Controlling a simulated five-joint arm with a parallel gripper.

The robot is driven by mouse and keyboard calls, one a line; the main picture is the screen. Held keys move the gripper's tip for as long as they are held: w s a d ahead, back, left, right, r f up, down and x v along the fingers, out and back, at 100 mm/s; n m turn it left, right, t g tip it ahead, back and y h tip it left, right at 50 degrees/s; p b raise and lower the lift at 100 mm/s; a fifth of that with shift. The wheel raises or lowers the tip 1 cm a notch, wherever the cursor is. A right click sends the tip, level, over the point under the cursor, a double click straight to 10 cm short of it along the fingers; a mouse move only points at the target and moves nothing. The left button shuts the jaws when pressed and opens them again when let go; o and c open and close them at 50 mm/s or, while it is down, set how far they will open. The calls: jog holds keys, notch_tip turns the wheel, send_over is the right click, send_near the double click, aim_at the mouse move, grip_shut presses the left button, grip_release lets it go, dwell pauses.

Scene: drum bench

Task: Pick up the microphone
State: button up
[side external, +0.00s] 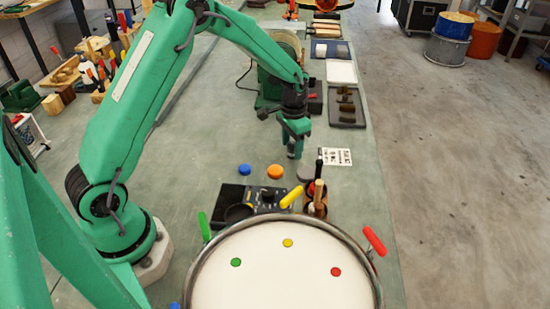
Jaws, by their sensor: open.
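My gripper (295,145) is green with dark parts and points down over the bench, open. A small grey shape shows at its fingertips; I cannot tell whether it is part of the fingers or a separate thing. No microphone can be made out with certainty. A greyish round thing (305,173) lies just below the gripper in the picture, and I cannot tell what it is. A brown holder (316,207) with upright dark and wooden handles stands nearby, lower right of the gripper.
A drum (270,275) with coloured dots fills the front, with green, yellow and red sticks around its rim. A black box (262,197) with a knob, an orange disc (275,171) and a blue disc (244,170) lie behind it. A printed card (336,157) lies right of my gripper.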

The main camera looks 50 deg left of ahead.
aim_at(293, 145)
dwell(0.5)
jog(key=c, duration=1)
jog(key=shift+c, duration=0.2)
notch_tip(293, 145, up, 10)
jog(key=shift+f, duration=0.1)
jog(key=shift+d, duration=0.1)
dwell(0.3)
jog(key=s+d+r+m, duration=0.2)
jog(key=s+d+r, duration=0.5)
jog(key=s+d, duration=0.5)
jog(key=s+d+r+m, duration=0.1)
jog(key=s+d, duration=0.3)
jog(key=s, duration=1.2)
jog(key=shift+s+d+r+m, duration=0.15)
jog(key=shift+s+d+m, duration=0.1)
jog(key=shift+m, duration=0.55)
